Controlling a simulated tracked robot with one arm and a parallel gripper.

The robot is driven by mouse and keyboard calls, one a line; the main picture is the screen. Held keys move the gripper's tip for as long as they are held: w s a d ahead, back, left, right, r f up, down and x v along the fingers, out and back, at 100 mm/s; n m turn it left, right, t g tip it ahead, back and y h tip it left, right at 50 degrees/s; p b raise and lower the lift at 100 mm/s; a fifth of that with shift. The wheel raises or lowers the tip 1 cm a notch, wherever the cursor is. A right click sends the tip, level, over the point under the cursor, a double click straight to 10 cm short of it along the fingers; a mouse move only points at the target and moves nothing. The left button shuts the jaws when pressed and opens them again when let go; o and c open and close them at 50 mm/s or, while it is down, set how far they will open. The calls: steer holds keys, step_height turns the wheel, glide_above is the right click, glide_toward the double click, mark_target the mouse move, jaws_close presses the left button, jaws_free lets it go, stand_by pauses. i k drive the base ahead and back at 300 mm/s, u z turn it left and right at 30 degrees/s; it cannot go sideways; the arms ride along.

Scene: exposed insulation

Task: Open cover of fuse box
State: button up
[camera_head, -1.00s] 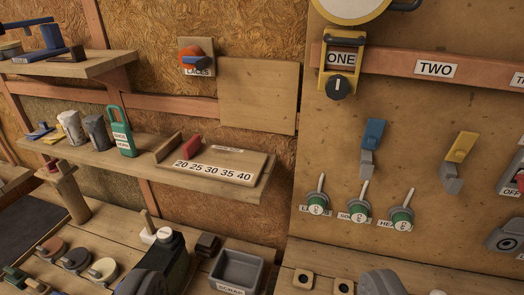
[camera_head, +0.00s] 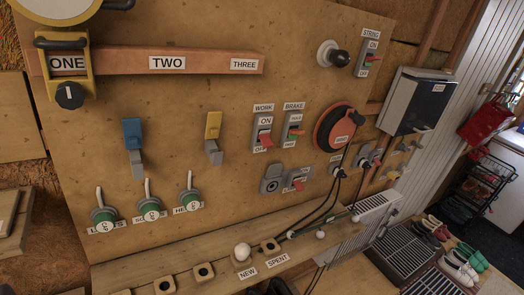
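A light grey wall box with a dark front cover (camera_head: 408,103) is at the right, beyond the board's right edge. It looks like the fuse box, but its small label is too small to read. The cover appears shut. My gripper is not in this view, so its opening and its distance from the box cannot be seen.
The wooden board (camera_head: 225,140) carries several switches and a red-rimmed round dial (camera_head: 334,129). Cables hang over the wooden shelf (camera_head: 130,275) below. A white heater (camera_head: 372,225), grates and shoes are at lower right. Red bag (camera_head: 486,119) hangs right of the box.

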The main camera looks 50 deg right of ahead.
mark_target(414, 107)
steer(key=z, duration=2.25)
